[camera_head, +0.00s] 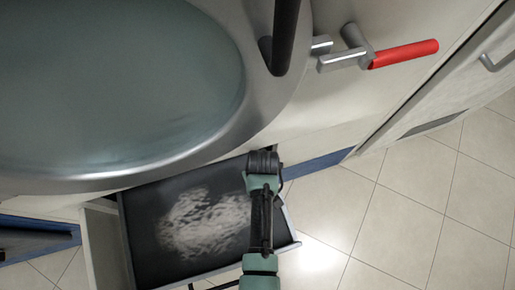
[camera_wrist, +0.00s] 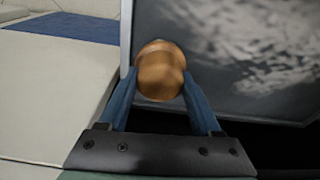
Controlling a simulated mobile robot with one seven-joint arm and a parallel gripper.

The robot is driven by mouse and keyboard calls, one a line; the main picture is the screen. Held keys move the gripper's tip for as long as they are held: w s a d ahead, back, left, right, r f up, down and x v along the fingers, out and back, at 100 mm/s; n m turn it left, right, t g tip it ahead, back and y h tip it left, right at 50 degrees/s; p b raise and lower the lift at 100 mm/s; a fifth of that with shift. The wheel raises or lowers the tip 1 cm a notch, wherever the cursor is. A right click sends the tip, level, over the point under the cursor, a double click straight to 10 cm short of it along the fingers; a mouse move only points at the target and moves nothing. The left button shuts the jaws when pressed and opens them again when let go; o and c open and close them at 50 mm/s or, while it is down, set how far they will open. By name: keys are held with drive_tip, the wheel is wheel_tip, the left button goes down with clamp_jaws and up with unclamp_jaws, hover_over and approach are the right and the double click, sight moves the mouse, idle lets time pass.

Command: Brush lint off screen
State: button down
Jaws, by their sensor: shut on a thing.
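The lint screen (camera_head: 140,222) is a dark panel with a pale metal frame, in the pulled-out drawer below the machine in the head view. A patch of pale grey lint (camera_head: 205,222) covers its middle. The screen and lint (camera_wrist: 275,65) also fill the upper right of the wrist view. My gripper (camera_wrist: 160,82) has blue fingers shut on a rounded, brown, wooden-looking thing (camera_wrist: 160,72), perhaps a brush handle. Its far end and any bristles are hidden. In the head view my gripper (camera_head: 262,162) is at the screen's upper right edge; whether the held thing touches the screen is unclear.
The machine's large round glass door (camera_head: 110,80) with a grey rim is above the drawer. A red-handled lever (camera_head: 402,54) sticks out from the front panel at the upper right. Tiled floor (camera_head: 400,220) lies open at the right.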

drive_tip(key=shift+f+b, duration=0.75)
drive_tip(key=shift+f, duration=0.25)
drive_tip(key=shift+a+r, duration=0.1)
